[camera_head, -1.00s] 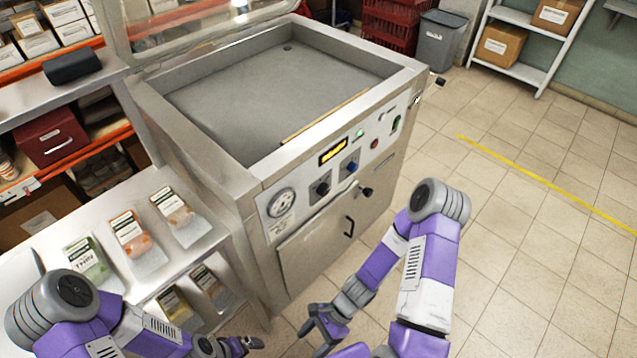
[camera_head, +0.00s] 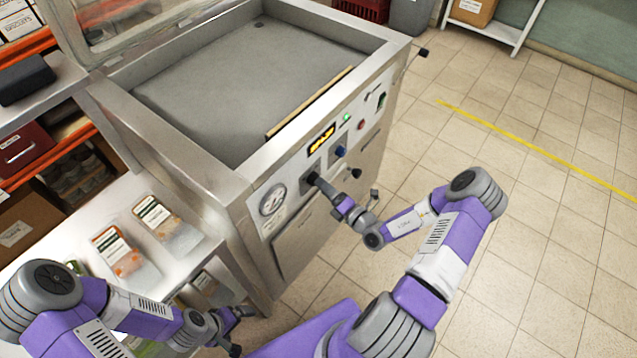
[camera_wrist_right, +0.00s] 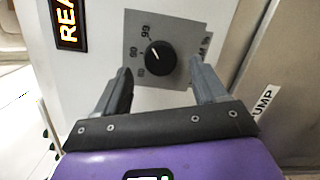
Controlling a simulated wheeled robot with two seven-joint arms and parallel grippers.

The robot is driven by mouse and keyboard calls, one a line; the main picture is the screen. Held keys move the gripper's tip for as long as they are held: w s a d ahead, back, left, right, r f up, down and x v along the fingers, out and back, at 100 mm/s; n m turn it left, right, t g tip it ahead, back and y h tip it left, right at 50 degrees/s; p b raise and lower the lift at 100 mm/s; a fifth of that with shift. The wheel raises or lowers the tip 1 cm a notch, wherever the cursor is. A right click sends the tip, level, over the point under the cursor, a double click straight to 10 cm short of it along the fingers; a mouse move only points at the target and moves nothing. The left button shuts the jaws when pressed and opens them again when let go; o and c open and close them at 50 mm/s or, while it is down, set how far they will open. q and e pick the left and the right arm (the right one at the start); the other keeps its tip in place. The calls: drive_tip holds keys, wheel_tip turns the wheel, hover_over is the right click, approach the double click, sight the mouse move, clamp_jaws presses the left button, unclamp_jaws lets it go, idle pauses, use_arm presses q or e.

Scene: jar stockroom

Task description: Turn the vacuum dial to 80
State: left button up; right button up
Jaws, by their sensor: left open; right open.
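The vacuum dial (camera_wrist_right: 161,57) is a round black knob on a grey plate with printed numbers in the right wrist view. My right gripper (camera_wrist_right: 160,74) is open, with one finger on each side of the dial and no clear contact. In the head view my right gripper (camera_head: 317,181) is at the machine's front panel, partly covering the dial. My left gripper (camera_head: 240,330) is open and empty, low beside the shelf, away from the panel.
The steel vacuum machine (camera_head: 229,186) has an open lid. Its panel carries a round gauge (camera_head: 272,199), a lit display (camera_head: 321,139), a blue knob (camera_head: 340,151) and a lever knob (camera_head: 355,173). Packets (camera_head: 124,255) lie on the shelf at left. Floor at right is clear.

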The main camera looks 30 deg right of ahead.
sight(314, 179)
drive_tip(key=x, duration=0.3)
drive_tip(key=shift+w, duration=0.15)
drive_tip(key=shift+c, duration=0.3)
drive_tip(key=c, duration=1)
